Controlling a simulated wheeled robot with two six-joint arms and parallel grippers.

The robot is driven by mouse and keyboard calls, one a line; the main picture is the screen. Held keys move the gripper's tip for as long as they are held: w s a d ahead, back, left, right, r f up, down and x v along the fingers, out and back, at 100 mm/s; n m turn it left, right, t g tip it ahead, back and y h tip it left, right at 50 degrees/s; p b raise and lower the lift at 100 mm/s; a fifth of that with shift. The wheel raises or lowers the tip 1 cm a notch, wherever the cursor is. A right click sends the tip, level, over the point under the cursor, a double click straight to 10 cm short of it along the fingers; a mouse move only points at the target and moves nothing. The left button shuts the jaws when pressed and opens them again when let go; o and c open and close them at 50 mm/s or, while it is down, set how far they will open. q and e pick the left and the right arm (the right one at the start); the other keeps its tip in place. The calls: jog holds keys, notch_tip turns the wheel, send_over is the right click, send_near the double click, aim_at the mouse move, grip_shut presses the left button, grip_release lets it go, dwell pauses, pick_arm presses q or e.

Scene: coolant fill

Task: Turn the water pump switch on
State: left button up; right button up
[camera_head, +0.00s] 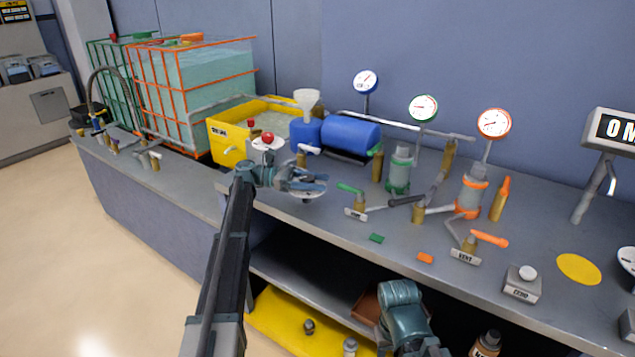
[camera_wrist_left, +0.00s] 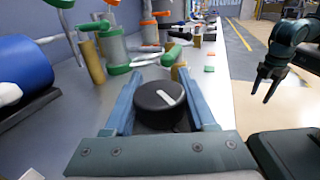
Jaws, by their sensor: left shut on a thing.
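A round black knob (camera_wrist_left: 160,104) with a short white pointer line, which looks like the water pump switch, sits between the fingers of my left gripper (camera_wrist_left: 165,105) in the left wrist view. The line lies slightly slanted across its top. My left gripper is shut on it, one finger on each side. In the head view my left gripper (camera_head: 308,184) is at the bench's front edge and largely covers the knob. Any label is hidden. My right gripper (camera_wrist_left: 264,92) hangs off the bench in the left wrist view, its fingers apart with nothing visible between them.
A yellow tub (camera_head: 230,150), a blue cylinder (camera_head: 350,133) and a white funnel (camera_head: 306,100) stand behind the left gripper. Valves with a green handle (camera_head: 350,188) and an orange handle (camera_head: 490,239) are to the right. A red knob (camera_head: 268,138) is close behind the left wrist.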

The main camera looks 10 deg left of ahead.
dwell(0.5)
pick_arm(q)
jog(key=o, duration=1.4)
